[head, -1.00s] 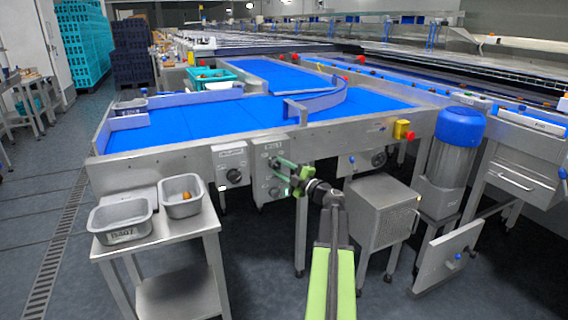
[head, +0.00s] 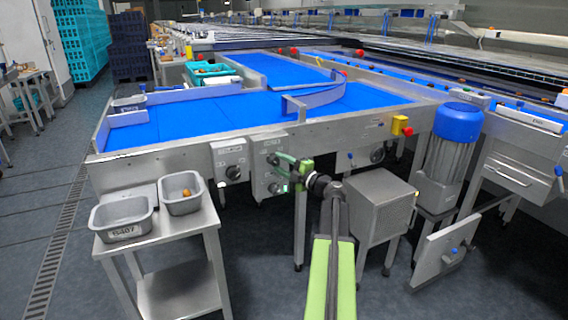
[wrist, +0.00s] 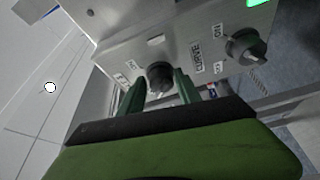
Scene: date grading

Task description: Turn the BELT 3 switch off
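A grey control box (head: 262,184) hangs on the front of the blue belt table, with a label at its top too small to read surely. It carries two dark rotary knobs and a lit green lamp, which shows in the wrist view (wrist: 257,3). My gripper (head: 280,172) is at the box's face. In the wrist view its two green fingers (wrist: 159,86) stand apart, one on each side of a dark knob (wrist: 160,76). I cannot tell whether they touch it. A second knob (wrist: 245,47) with small labels sits to the right, clear of the fingers.
Another grey box with a knob (head: 231,164) is just left. A steel stand (head: 170,232) with two grey trays is front left. A steel cabinet (head: 377,222) is close right of my arm. A blue-topped drum (head: 457,122) stands farther right. Floor at left is open.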

